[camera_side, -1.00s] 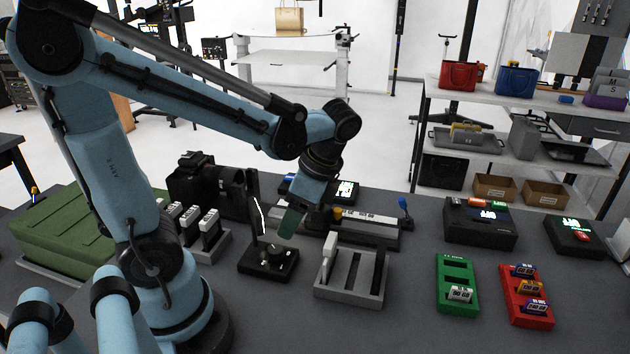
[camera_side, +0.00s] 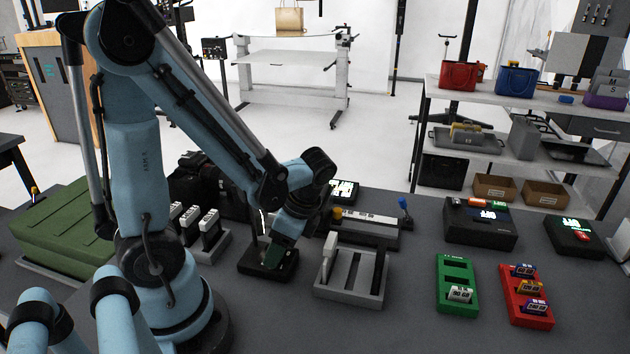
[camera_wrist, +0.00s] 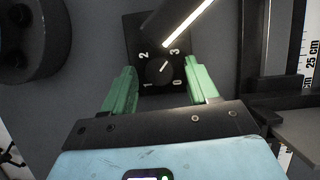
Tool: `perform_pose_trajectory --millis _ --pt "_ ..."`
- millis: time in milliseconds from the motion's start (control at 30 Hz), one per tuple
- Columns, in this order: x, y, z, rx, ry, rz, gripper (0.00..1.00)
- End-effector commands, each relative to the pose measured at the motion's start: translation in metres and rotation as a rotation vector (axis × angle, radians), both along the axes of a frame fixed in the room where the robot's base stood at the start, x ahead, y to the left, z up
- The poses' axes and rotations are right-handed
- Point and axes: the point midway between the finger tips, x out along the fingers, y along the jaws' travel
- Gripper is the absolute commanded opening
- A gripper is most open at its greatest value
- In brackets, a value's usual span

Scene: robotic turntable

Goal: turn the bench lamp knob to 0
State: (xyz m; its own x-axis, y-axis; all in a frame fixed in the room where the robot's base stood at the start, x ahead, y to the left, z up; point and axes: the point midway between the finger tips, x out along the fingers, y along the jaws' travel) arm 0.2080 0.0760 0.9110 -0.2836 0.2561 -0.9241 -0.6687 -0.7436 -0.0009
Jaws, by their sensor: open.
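The bench lamp has a black base (camera_side: 254,263) on the grey bench and a lit white light bar (camera_wrist: 188,22). In the wrist view its round black knob (camera_wrist: 158,72) sits among the marks 0, 1, 2 and 3. The knob's white line points up and right, toward the 3. My gripper (camera_wrist: 161,86) is open, with one green finger on each side of the knob and gaps between. In the side view my gripper (camera_side: 273,257) is low over the lamp base and hides the knob.
A grey slotted rack (camera_side: 350,290) with a white upright piece stands just right of the lamp. A green case (camera_side: 65,228) is at the left. Green (camera_side: 457,300) and red (camera_side: 512,288) holders lie on the right. The front of the bench is clear.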

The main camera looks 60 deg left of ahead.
Motion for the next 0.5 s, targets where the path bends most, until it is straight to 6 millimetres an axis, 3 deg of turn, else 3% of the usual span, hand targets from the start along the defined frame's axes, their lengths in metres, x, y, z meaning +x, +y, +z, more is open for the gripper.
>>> perform_pose_trajectory --millis 167,500 --pt "0.0000 0.0000 0.0000 0.000 0.000 0.000 0.59" --pt "0.0001 -0.0001 0.0001 0.000 0.000 0.000 0.08"
